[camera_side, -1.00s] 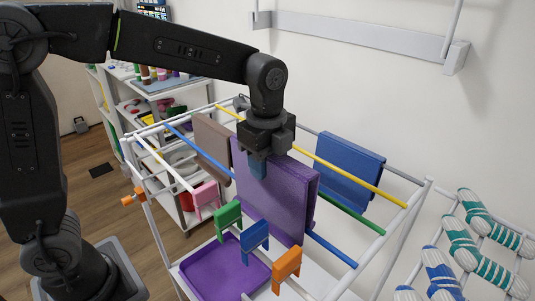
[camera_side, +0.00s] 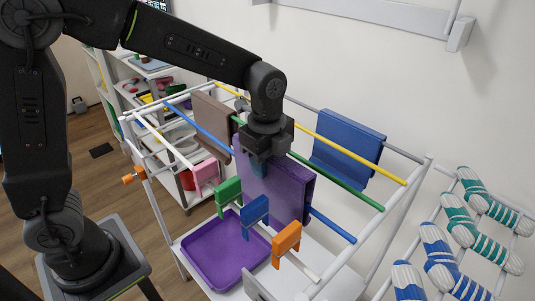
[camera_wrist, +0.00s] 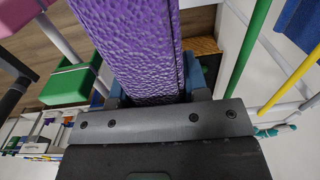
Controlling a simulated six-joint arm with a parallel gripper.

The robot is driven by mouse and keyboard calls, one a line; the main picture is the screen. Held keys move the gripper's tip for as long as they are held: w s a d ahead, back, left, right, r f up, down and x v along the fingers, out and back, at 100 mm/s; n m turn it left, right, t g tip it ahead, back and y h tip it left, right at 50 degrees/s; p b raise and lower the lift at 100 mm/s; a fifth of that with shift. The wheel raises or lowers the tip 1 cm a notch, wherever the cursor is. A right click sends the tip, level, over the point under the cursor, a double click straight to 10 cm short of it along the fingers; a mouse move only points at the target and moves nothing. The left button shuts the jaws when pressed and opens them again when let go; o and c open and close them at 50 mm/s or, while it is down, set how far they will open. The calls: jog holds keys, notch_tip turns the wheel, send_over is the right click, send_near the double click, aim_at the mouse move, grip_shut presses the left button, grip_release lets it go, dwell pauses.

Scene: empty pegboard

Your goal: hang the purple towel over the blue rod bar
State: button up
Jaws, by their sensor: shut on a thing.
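The purple towel (camera_side: 285,190) is a folded panel with its top edge up, hanging in the middle of the drying rack. My gripper (camera_side: 257,166) is shut on its upper part from above. In the wrist view the towel (camera_wrist: 140,50) runs between the blue fingertips (camera_wrist: 150,88). The blue rod bar (camera_side: 332,225) shows on both sides of the towel. Its middle is hidden by the towel, so I cannot tell whether the towel straddles the bar or rests on it.
A green rod (camera_side: 360,193) and a yellow rod (camera_side: 370,165) lie behind. A blue towel (camera_side: 347,142) and a brown towel (camera_side: 212,120) hang on the rack. Green (camera_side: 228,195), blue (camera_side: 255,215) and orange (camera_side: 286,243) clips stand in front, near a purple tray (camera_side: 205,262).

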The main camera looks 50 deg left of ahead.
jog(key=shift+f, duration=2.35)
jog(key=o, duration=0.9)
jog(key=shift+c, duration=0.2)
